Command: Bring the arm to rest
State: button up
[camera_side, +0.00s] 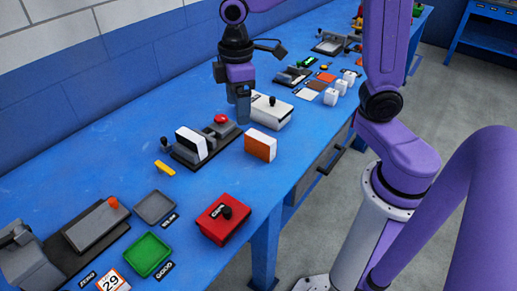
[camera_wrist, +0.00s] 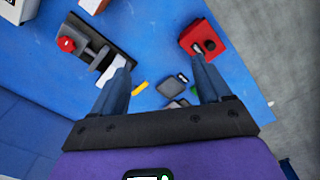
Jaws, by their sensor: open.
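My gripper (camera_side: 240,108) hangs above the blue table, over the gap between the grey press device and the white box in the side view. In the wrist view my gripper (camera_wrist: 162,92) shows two fingers apart with nothing between them. Below and beyond the fingers the wrist view shows blue tabletop and a small yellow piece (camera_wrist: 140,87). The grey device with a red knob (camera_side: 220,119) holds a black and white block (camera_side: 190,143). The fingertips partly overlap the white box (camera_side: 268,112) in the side view, so I cannot tell their exact height above the table.
An orange and white block (camera_side: 261,144) and a red box with a black knob (camera_side: 222,219) stand near the table's front edge. Green (camera_side: 148,254) and grey (camera_side: 155,207) trays lie at left. Several small white blocks stand farther back. Open blue tabletop (camera_side: 110,160) lies along the wall.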

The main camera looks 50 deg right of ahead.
jog(key=s+d+f, duration=0.1)
jog(key=s+d, duration=0.1)
jog(key=s, duration=0.8)
jog(key=s+d+f+n, duration=0.1)
jog(key=s+d, duration=0.1)
jog(key=s, duration=0.8)
jog(key=shift+s+f+n, duration=0.2)
jog(key=shift+f+n, duration=0.05)
jog(key=shift+n, duration=0.05)
